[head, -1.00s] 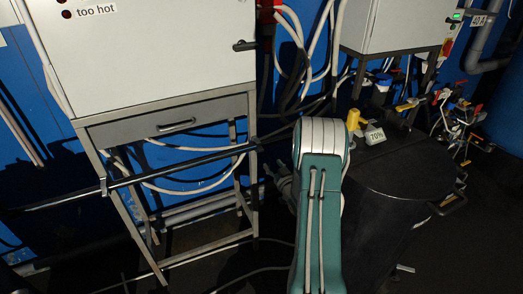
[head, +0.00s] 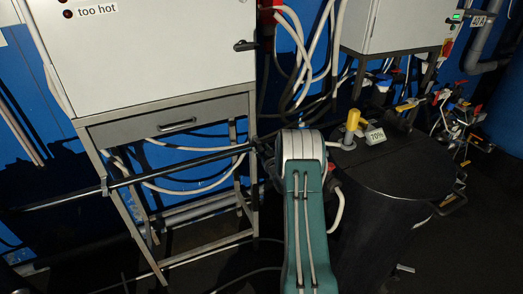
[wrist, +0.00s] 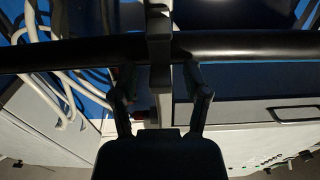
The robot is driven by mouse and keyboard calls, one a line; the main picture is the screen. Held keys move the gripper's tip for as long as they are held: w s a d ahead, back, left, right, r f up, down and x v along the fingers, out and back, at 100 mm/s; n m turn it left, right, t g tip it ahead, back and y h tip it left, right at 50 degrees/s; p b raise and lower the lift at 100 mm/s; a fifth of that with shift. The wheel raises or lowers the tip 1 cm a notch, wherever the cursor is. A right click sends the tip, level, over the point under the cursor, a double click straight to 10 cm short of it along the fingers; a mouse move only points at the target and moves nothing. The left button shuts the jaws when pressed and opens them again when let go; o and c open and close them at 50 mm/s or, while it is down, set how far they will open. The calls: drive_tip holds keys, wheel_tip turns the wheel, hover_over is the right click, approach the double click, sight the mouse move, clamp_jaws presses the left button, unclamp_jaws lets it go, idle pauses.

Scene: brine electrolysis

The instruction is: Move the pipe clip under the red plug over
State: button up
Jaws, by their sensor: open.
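The red plug (head: 268,14) hangs at the right edge of the left white cabinet in the head view. Below it, a black pipe (head: 190,160) runs across the stand. In the wrist view the black pipe (wrist: 70,54) crosses the picture, and the grey pipe clip (wrist: 159,48) sits around it at the centre. My gripper (wrist: 157,72) is open, with one finger on each side of the clip, close to the pipe. Whether the fingers touch the clip I cannot tell. In the head view my arm hides most of my gripper and the clip.
A second clip (head: 104,187) holds the pipe at the stand's left leg. A dark barrel (head: 395,185) with a yellow-handled fitting (head: 352,121) stands right of my arm. Pale hoses (head: 310,60) hang behind. A drawer (head: 170,122) sits above the pipe.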

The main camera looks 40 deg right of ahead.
clamp_jaws()
